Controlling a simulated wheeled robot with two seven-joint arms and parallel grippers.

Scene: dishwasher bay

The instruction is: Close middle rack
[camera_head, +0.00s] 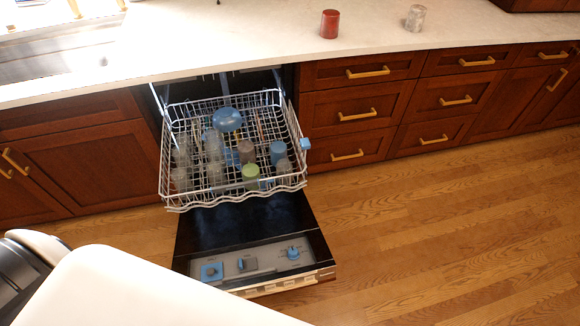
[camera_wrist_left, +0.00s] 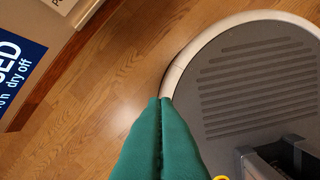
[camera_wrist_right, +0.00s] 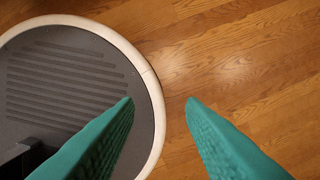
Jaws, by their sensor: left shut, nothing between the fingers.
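The middle rack (camera_head: 172,190) is a wire basket pulled out of the dishwasher, in the head view. It holds several cups, glasses and a blue bowl (camera_head: 228,119). The dishwasher door (camera_head: 240,232) is folded down below the rack. My left gripper (camera_wrist_left: 160,102) shows in its wrist view with its green fingers shut together and empty, above the floor beside my base. My right gripper (camera_wrist_right: 160,102) is open and empty, with its green fingers apart above the floor and my base edge. Neither gripper shows in the head view, and neither touches the rack.
Wooden drawers (camera_head: 355,110) with gold handles stand right of the dishwasher, and a cabinet (camera_head: 80,165) stands left. The white counter (camera_head: 250,40) above holds a red cup (camera_head: 330,23) and a grey marbled cup (camera_head: 416,17). The wooden floor (camera_head: 450,230) to the right is clear.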

